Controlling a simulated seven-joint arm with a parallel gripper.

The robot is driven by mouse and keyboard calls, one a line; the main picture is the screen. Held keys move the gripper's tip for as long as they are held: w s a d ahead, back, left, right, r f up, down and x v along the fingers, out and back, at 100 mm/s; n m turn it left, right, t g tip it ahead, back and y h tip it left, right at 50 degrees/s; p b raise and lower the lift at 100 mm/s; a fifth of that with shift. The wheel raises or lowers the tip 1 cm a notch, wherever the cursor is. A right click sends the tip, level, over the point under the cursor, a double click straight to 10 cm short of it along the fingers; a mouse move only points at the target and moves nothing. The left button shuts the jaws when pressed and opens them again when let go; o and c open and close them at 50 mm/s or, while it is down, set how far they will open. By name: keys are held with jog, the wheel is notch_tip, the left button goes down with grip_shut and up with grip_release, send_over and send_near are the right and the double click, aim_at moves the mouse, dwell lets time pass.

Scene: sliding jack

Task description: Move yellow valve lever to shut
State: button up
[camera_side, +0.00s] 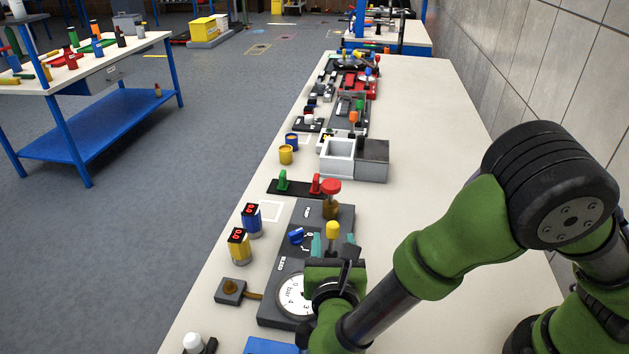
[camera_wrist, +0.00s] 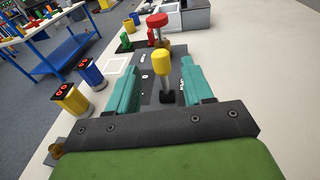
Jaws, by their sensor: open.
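The yellow valve lever (camera_side: 333,229) has a rounded yellow knob on a metal stem and stands up from a dark grey panel (camera_side: 299,222). In the wrist view the yellow lever (camera_wrist: 166,62) is between the two teal fingers, with gaps at both sides. My gripper (camera_side: 332,241) is open around the lever; its fingers (camera_wrist: 160,68) also show in the wrist view. The lever's base and the panel markings near it are partly hidden by my gripper in the side view.
A red-topped valve (camera_side: 331,187) stands farther along the panel. A white pressure gauge (camera_side: 293,297) and a blue knob (camera_side: 296,236) are close to my gripper. Yellow (camera_side: 238,246) and blue (camera_side: 251,220) display cylinders stand to the left. The bench's right side is clear.

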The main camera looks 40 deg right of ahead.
jog(key=shift+s+a+r, duration=0.1)
jog(key=shift+s+a, duration=0.25)
jog(key=shift+s, duration=0.2)
jog(key=shift+c, duration=0.3)
